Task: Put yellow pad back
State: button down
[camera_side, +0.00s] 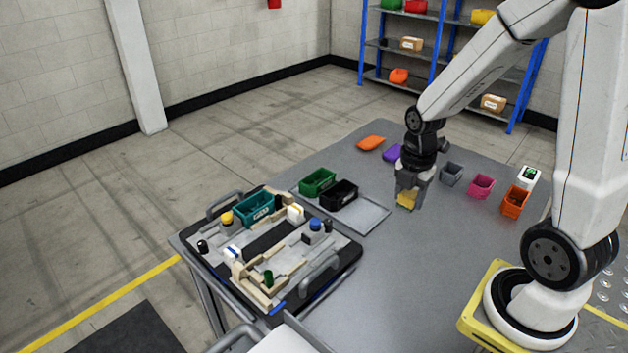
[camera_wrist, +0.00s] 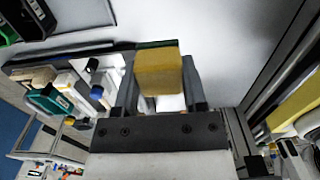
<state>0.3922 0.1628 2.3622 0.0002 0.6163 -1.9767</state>
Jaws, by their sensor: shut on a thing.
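My gripper (camera_side: 410,190) points down over the grey table, to the right of the black pallet. It is shut on the yellow pad (camera_side: 405,201), a small block that shows below the fingers. In the wrist view the yellow pad (camera_wrist: 158,73) sits between the two fingers of my gripper (camera_wrist: 160,88), with a dark green strip along its far edge. The pad is low over the table; I cannot tell if it touches. The black pallet (camera_side: 347,262) carries light fixture blocks, a teal bin (camera_side: 254,208) and several small parts.
A green bin (camera_side: 318,181), a black bin (camera_side: 338,194) and a flat grey plate (camera_side: 368,215) lie left of my gripper. Orange (camera_side: 371,143) and purple (camera_side: 393,153) pieces are behind it. Grey (camera_side: 451,173), pink (camera_side: 481,186) and orange (camera_side: 515,202) bins stand right. The front table is clear.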

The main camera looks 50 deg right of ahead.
jog(key=shift+s+d, duration=0.1)
jog(key=shift+s, duration=0.15)
jog(key=shift+w+f, duration=0.1)
jog(key=shift+w, duration=0.05)
jog(key=w+d+f, duration=0.1)
jog(key=w+f, duration=0.1)
jog(key=w, duration=0.2)
jog(key=w+d+f, duration=0.1)
jog(key=w+f, duration=0.2)
jog(key=w+d+f, duration=0.1)
jog(key=w+f, duration=0.2)
jog(key=w, duration=0.1)
jog(key=shift+w+d, duration=0.3)
jog(key=shift+w+d+f, duration=0.15)
jog(key=shift+w+f, duration=0.4)
jog(key=shift+f, duration=0.05)
